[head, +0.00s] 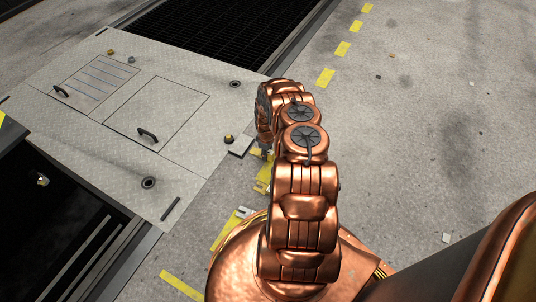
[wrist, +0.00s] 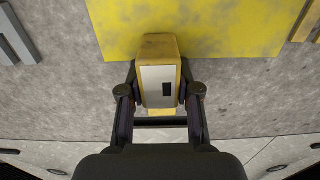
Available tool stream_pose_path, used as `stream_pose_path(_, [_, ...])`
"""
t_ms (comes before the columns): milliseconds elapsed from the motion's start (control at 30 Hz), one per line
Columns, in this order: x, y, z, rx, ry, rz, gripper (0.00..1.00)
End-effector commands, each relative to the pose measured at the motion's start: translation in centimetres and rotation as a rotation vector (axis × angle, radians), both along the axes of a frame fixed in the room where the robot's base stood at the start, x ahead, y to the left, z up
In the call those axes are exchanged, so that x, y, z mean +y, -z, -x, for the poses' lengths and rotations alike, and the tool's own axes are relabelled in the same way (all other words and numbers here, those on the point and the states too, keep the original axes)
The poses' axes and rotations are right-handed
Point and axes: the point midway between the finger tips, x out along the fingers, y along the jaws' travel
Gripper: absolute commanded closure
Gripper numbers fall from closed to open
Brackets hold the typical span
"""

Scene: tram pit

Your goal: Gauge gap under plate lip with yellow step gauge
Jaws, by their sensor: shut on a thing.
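The yellow step gauge (wrist: 158,75), a yellow block with a pale face and a small dark mark, is between the fingers of my gripper (wrist: 160,95) in the wrist view. My gripper is shut on it, above the concrete beside a yellow floor stripe (wrist: 215,30). The steel tread plate (head: 185,82) lies left of my arm in the head view. A pale plate edge crosses the bottom of the wrist view (wrist: 40,157), partly covered by the gripper body. In the head view my arm hides most of the gripper. The gap under the lip cannot be made out.
The tread plate carries two hatches with handles (head: 148,135). Dark grating (head: 235,25) lies behind, and a dark pit (head: 50,220) opens at lower left. Concrete floor (head: 430,130) at right is mostly clear.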

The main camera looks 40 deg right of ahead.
Motion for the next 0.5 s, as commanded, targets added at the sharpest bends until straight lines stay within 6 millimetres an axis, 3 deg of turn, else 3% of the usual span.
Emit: stream_pose_path(500, [0.26, -0.01, -0.78, 0.001, 0.001, -0.001, 1.00])
